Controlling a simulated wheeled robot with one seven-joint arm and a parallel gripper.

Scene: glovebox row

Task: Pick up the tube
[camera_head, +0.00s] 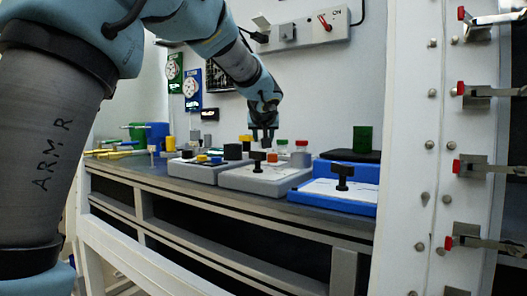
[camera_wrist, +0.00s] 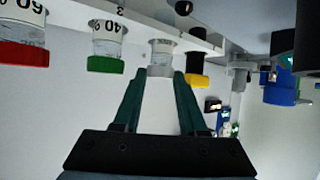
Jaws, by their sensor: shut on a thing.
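In the wrist view, which looks upside down, a clear tube (camera_wrist: 161,50) with a white label and grey-white cap stands between the fingertips of my gripper (camera_wrist: 160,76). My gripper is shut on it near the cap. A green-capped tube (camera_wrist: 106,45) and a red-capped tube (camera_wrist: 22,38) stand in line beside it. In the head view my gripper (camera_head: 264,138) points down over the row. The green-capped tube (camera_head: 282,147) and red-capped tube (camera_head: 301,150) show just right of it. The held tube cannot be made out there.
A black piece with a yellow cap (camera_wrist: 195,72) stands close beside the held tube. Grey trays (camera_head: 265,182) and a blue tray (camera_head: 325,201) with a black T-handle (camera_head: 342,174) line the bench front. A green cylinder (camera_head: 362,139) stands at right, a white post (camera_head: 425,150) beyond.

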